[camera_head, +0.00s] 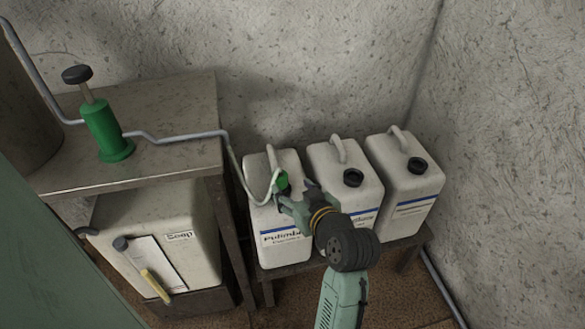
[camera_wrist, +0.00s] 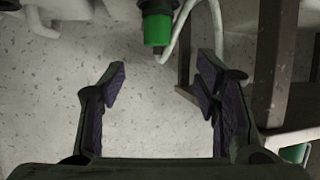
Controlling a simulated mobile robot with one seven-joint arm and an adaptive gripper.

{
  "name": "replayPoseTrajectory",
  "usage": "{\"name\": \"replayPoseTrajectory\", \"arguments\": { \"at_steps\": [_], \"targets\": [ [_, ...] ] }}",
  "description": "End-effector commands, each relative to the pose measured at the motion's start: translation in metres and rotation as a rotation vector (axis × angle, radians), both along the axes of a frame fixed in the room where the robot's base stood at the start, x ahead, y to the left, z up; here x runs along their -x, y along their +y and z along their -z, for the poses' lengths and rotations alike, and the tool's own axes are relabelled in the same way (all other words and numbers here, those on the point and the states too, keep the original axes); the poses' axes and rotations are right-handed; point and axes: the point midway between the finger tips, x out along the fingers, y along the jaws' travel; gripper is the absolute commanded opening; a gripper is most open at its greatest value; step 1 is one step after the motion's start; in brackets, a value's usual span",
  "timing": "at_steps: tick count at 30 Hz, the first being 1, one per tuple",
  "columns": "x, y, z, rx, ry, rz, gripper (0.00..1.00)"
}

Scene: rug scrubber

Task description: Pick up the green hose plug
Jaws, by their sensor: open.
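The green hose plug (camera_head: 282,181) sits at the top of the leftmost white canister (camera_head: 283,222), at the end of a thin pale hose (camera_head: 235,160). In the wrist view the plug (camera_wrist: 157,29) is a green cylinder with a dark upper part, near the top middle, beyond the fingertips. My gripper (camera_head: 289,195) is just beside the plug in the head view and partly covers the canister. In the wrist view my gripper (camera_wrist: 157,80) has its two fingers wide apart with nothing between them.
Two more white canisters (camera_head: 345,180) (camera_head: 405,180) with black caps stand to the right on a low bench (camera_head: 415,239). A green hand pump (camera_head: 108,130) stands on the table (camera_head: 180,110) at left. A soap canister (camera_head: 165,235) sits below it. Walls close off the back and right.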

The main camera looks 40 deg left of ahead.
Motion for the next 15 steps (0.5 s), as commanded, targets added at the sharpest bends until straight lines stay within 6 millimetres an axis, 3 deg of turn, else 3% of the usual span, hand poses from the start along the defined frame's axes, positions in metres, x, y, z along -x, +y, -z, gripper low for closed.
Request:
{"name": "replayPoseTrajectory", "arguments": {
  "at_steps": [5,15],
  "targets": [
    [-0.005,0.008,0.012,-0.001,-0.006,-0.006,0.57],
    [-0.012,0.021,0.016,-0.002,-0.007,-0.001,0.57]
  ]
}}
